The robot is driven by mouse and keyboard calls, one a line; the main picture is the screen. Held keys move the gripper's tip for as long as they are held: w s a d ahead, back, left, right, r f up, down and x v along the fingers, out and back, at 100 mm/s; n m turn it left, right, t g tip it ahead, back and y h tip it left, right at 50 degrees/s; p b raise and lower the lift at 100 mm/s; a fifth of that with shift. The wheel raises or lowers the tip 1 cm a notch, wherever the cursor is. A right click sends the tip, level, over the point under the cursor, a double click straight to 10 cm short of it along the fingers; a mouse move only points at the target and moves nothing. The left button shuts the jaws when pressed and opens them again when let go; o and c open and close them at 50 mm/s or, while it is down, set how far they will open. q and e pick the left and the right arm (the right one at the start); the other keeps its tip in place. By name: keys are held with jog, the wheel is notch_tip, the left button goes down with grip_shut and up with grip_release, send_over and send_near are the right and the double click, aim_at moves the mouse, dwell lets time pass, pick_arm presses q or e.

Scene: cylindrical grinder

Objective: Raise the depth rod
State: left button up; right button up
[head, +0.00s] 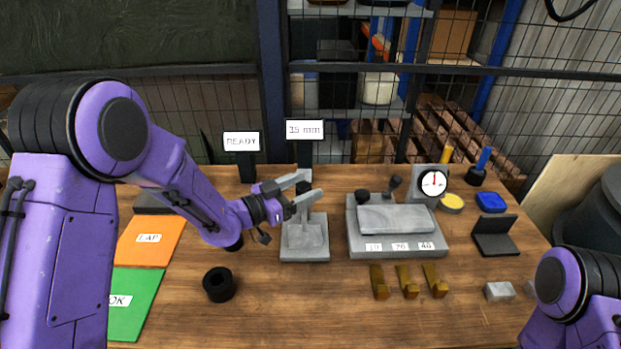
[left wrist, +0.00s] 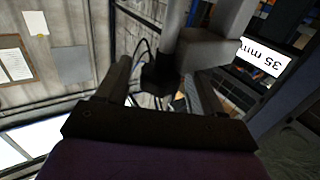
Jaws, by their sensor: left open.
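The depth stand is a grey block base (head: 305,250) with an upright post, standing mid-table in the head view. A dark knob (head: 304,187) shows near the top of the post, between the fingers of my left gripper (head: 307,187). My left gripper is open, with one finger on each side of the knob. In the left wrist view the dark knob (left wrist: 160,76) hangs from a grey part (left wrist: 207,48), between the two spread fingers (left wrist: 160,85). Contact cannot be told. The rod's lower part is partly hidden. My right gripper is out of view; only its arm shows.
A "35 mm" sign (head: 304,129) and a READY sign (head: 241,142) stand behind. A grey block fixture (head: 400,245) and a dial gauge (head: 433,183) stand right of the stand. A black ring (head: 219,285), orange mat (head: 150,251) and green mat (head: 131,312) lie left.

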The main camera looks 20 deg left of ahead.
pick_arm(q)
jog(key=shift+x, duration=0.8)
jog(key=shift+w+d, duration=0.1)
jog(key=shift+w, duration=0.15)
jog(key=shift+d, duration=0.1)
jog(key=shift+s+r, duration=0.1)
